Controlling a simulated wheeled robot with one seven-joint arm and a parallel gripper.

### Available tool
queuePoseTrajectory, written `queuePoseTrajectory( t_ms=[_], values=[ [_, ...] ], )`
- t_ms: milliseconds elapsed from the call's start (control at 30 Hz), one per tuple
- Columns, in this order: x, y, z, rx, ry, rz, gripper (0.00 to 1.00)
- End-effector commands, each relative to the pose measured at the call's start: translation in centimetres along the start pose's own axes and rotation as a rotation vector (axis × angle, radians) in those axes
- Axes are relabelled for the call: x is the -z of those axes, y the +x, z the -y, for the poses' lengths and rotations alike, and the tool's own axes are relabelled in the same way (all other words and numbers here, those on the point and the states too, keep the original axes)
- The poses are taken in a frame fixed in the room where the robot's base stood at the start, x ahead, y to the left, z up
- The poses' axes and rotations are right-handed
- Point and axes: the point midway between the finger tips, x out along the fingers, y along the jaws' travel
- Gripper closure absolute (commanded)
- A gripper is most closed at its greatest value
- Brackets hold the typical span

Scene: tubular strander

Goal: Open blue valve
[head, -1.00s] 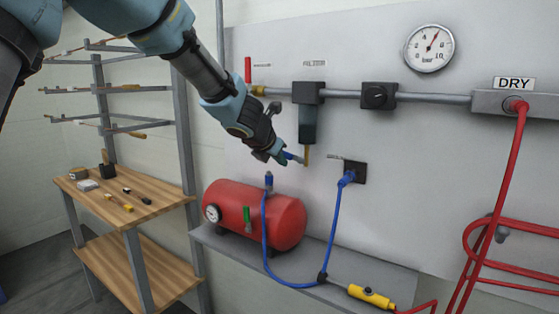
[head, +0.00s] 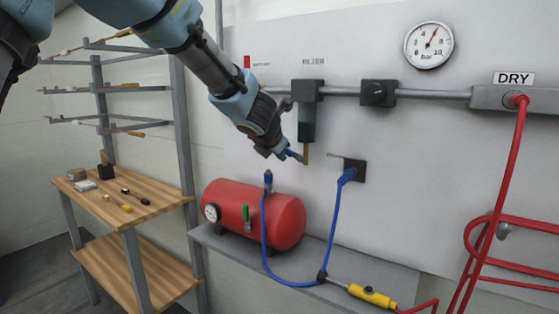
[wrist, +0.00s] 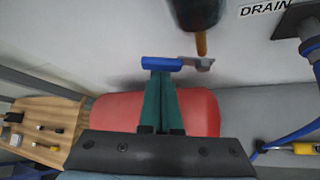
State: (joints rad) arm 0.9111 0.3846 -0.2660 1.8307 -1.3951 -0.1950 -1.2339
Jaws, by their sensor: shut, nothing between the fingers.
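The blue valve handle (wrist: 162,63) is a short blue lever on a small grey valve body (wrist: 201,64), below the brass tube (wrist: 201,44) of the filter. In the wrist view the handle lies crosswise at the tips of my gripper (wrist: 161,73). The teal fingers are together with nothing between them. They meet or nearly meet the handle; contact is not clear. In the head view my gripper (head: 284,151) reaches the blue handle (head: 294,155) from the left, below the dark filter (head: 307,122). The arm hides part of the valve.
A red tank (head: 254,215) with a gauge stands on the grey shelf (head: 350,262) below. A blue hose (head: 336,215) hangs from a wall fitting to the right, near the DRAIN label (wrist: 265,9). A wooden bench (head: 120,190) stands at left.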

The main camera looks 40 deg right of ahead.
Motion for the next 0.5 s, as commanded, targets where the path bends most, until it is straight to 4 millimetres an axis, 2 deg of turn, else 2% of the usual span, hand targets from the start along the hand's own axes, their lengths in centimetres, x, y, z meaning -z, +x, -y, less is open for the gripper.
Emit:
queuePoseTrajectory(
  t_ms=[500],
  values=[
    [-1.5,-1.1,0.6,-0.297,0.374,0.005,1.0]
  ],
)
